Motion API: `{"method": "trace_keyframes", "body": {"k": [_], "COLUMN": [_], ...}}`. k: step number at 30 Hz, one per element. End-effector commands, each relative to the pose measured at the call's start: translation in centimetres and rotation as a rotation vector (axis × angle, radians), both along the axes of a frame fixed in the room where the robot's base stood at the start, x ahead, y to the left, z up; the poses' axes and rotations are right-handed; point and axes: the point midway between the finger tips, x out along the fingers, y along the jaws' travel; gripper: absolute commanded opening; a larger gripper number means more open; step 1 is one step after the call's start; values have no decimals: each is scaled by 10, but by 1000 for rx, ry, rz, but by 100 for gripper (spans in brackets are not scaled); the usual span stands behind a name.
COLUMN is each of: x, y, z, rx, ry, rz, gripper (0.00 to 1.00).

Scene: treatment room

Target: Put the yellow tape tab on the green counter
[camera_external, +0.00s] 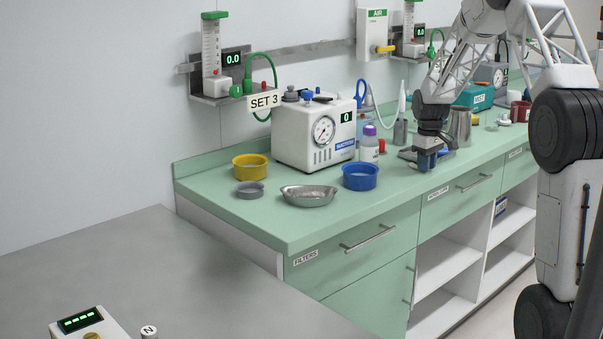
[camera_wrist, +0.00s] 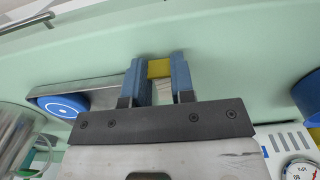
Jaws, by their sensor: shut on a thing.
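The yellow tape tab (camera_wrist: 160,68) is between the two blue fingers of my gripper (camera_wrist: 159,78) in the wrist view. My gripper is shut on it. In the external view my gripper (camera_external: 427,161) points down, low over the green counter (camera_external: 290,222), near its front edge; its fingers hide the tab there. The green counter (camera_wrist: 220,45) also fills much of the wrist view. I cannot tell whether the tab touches the counter top.
A grey metal tray (camera_wrist: 88,87) with a blue round thing (camera_wrist: 62,105) lies beside my fingers. A metal jug (camera_external: 460,128) stands close on the right. A blue bowl (camera_external: 360,177), a bottle (camera_external: 369,148) and a white suction unit (camera_external: 312,133) stand on the left.

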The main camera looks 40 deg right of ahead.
Motion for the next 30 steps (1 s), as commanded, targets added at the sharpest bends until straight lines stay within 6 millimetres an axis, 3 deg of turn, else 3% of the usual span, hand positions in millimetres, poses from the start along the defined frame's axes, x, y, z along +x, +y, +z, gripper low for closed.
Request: {"method": "trace_keyframes", "body": {"k": [5, 6, 7, 20, 30], "x": [0, 0, 0, 0, 0], "y": [0, 0, 0, 0, 0], "z": [-3, -2, -2, 1, 36], "rx": [0, 0, 0, 0, -2], "ry": [0, 0, 0, -1, -3], "rz": [0, 0, 0, 0, 0], "gripper": [2, 29, 34, 34, 34]}}
